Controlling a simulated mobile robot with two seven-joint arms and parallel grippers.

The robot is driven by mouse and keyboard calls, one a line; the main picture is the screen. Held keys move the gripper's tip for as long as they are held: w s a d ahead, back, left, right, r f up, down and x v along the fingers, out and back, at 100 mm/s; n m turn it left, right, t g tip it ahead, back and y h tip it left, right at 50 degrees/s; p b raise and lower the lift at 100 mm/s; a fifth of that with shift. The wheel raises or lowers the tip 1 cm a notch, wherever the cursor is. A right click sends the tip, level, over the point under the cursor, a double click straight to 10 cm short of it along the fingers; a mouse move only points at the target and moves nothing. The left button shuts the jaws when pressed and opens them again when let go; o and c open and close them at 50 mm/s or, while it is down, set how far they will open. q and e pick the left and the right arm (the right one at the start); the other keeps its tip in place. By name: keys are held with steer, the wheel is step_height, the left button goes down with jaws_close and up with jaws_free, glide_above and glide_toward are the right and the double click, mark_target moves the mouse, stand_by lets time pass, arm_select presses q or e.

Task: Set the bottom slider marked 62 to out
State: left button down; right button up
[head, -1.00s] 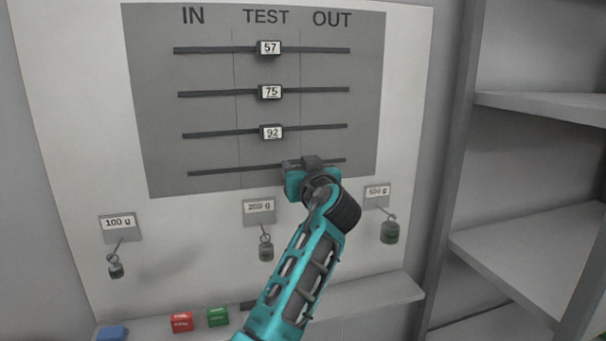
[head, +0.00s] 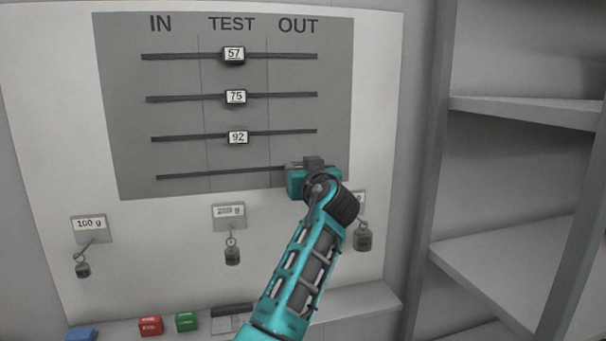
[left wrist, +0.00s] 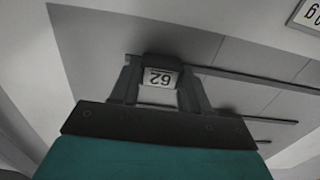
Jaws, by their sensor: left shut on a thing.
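The slider marked 62 (left wrist: 160,78) shows upside down in the left wrist view, between the two fingers of my left gripper (left wrist: 160,90). The fingers are shut on it from both sides. In the head view my left gripper (head: 313,165) is at the right end of the bottom rail (head: 230,172), within the OUT column. It hides the slider and that end of the rail there. The grey board (head: 130,120) has columns IN, TEST and OUT. My right gripper is not in view.
Sliders 57 (head: 233,55), 75 (head: 236,96) and 92 (head: 238,137) sit in the TEST column above. Hanging weights (head: 232,255) are below the board. Red (head: 150,325) and green (head: 187,321) blocks lie on a ledge. Shelves (head: 525,112) stand at the right.

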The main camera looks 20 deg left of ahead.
arm_select(q)
steer(key=shift+w+d+r, duration=0.1)
steer(key=shift+d+r, duration=0.1)
steer(key=shift+r, duration=0.05)
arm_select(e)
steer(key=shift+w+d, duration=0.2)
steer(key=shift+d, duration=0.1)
arm_select(q)
steer(key=c, duration=1)
jaws_free()
steer(key=o, duration=0.5)
steer(key=shift+w+f, duration=0.15)
